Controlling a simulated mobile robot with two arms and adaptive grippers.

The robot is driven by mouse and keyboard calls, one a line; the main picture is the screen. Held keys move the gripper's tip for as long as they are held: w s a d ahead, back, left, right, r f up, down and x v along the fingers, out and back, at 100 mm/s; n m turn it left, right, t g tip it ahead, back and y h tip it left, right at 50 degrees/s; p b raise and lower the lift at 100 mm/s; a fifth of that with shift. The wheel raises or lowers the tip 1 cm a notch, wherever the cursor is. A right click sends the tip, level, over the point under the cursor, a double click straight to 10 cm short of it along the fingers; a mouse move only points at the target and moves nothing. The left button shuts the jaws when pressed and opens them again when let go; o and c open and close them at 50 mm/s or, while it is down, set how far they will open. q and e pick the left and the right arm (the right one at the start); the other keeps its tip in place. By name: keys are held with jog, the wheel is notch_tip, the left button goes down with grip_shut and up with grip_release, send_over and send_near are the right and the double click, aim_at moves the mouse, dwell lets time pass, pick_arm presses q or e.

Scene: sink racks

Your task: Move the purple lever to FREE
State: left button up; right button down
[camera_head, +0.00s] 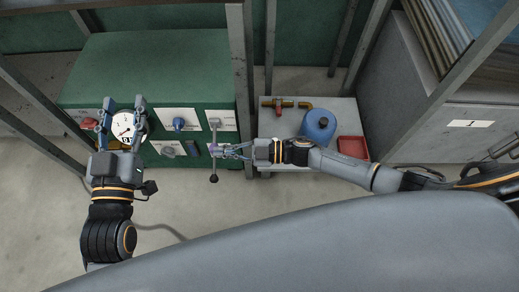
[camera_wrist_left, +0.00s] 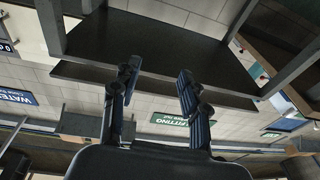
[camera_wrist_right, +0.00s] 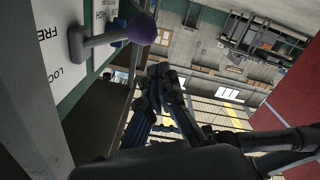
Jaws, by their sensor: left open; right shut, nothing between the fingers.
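The purple lever shows in the right wrist view as a grey arm with a round purple knob (camera_wrist_right: 142,28). It sticks out beside a white plate (camera_wrist_right: 60,75) lettered FREE and LOCK. I cannot tell which word it is set to. My left gripper (camera_head: 124,102) is open and empty over the cabinet's left part, near a white dial (camera_head: 126,127).
A grey post (camera_head: 241,80) stands just right of the controls. A side table holds a blue jug (camera_head: 319,127) and red tray (camera_head: 353,147).

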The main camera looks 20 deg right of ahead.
pick_arm(q)
jog(key=s+a+f+g+y+p, duration=0.1)
jog(key=s+f+g, duration=0.1)
jog(key=f+g, duration=0.2)
jog(key=s+a+f+g+y+p, duration=0.1)
jog(key=s+a+f+g, duration=0.1)
jog(key=f, duration=0.6)
jog(key=shift+s+f+g+y+p, duration=0.15)
jog(key=shift+s+g+y+p, duration=0.15)
jog(key=shift+s+g, duration=0.5)
pick_arm(e)
jog(key=s+r+v, duration=0.1)
jog(key=v, duration=0.9)
jog(key=shift+r, duration=0.15)
pick_arm(q)
jog(key=shift+w, duration=0.25)
